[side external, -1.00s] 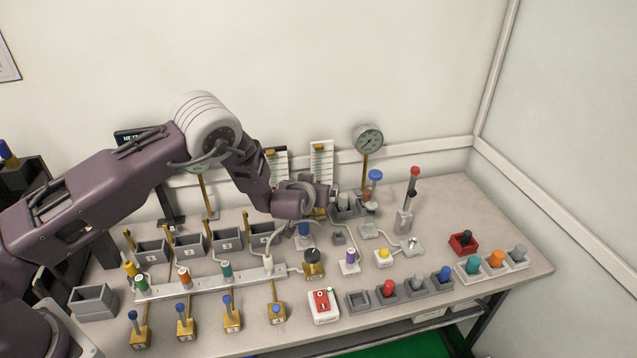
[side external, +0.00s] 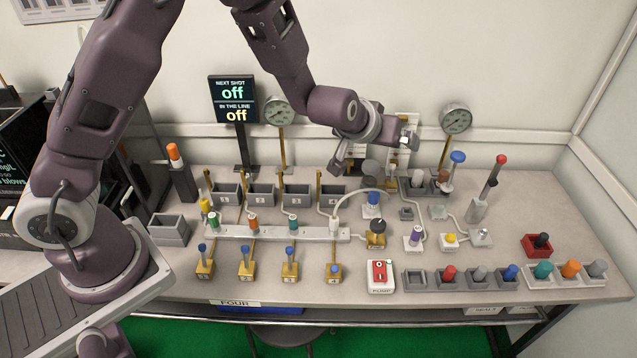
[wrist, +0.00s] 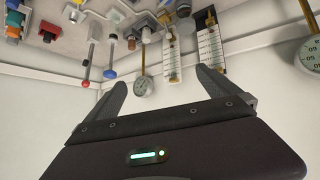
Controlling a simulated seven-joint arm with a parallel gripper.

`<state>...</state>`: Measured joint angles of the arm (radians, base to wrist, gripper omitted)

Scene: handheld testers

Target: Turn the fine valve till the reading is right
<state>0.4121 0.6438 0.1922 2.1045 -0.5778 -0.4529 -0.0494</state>
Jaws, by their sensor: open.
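My gripper (side external: 378,150) is open and empty, raised above the back of the bench in front of the flow tubes. In the wrist view its two fingers (wrist: 163,90) stand wide apart with nothing between them. Two white scaled flow tubes with brass fittings (wrist: 172,55) show beyond the fingers; in the side view my gripper partly hides them (side external: 405,128). A round dial gauge (side external: 456,118) stands right of them, another (side external: 279,111) left. A brass valve with a black knob (side external: 376,228) sits mid-bench. I cannot tell which valve is the fine one.
Several blue-handled brass valves (side external: 290,268) line the front left, before a white manifold (side external: 310,234). A red-topped switch box (side external: 381,276) and coloured plugs in grey holders (side external: 480,278) are at front right. A tall red-tipped lever (side external: 490,188) stands at right. The display (side external: 233,101) reads "off" twice.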

